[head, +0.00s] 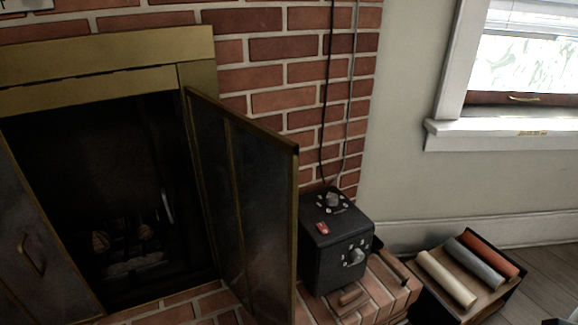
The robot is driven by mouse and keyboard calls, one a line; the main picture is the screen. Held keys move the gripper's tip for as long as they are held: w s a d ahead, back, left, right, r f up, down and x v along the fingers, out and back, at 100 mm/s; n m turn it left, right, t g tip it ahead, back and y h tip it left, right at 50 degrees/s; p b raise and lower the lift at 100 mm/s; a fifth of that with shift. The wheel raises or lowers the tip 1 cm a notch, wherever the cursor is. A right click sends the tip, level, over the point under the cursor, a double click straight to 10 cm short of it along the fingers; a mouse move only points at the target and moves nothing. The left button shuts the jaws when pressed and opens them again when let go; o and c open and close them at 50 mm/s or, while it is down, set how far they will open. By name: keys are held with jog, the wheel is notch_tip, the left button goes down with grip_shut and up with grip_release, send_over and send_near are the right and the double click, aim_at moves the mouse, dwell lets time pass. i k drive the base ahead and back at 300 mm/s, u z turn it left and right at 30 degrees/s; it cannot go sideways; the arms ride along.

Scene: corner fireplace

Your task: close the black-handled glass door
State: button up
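The fireplace has two brass-framed dark glass doors. The right door (255,195) stands swung well open, hinged at the right side of the opening, its free edge toward me. No handle shows on the face I see. The left door (28,235) is at the lower left, cut off by the picture edge, and seems to stand open too. It carries a loop handle (32,256) that looks dark brass. I cannot tell for sure which door is the black-handled one. My gripper is not in view.
A black box with knobs (336,240) stands on the brick hearth (390,295) just right of the right door. A tray with several rolls (447,278) lies at the lower right. A window sill (500,133) is on the right wall. Logs (135,258) lie inside the firebox.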

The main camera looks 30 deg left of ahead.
aim_at(265, 179)
jog(key=u, duration=2.65)
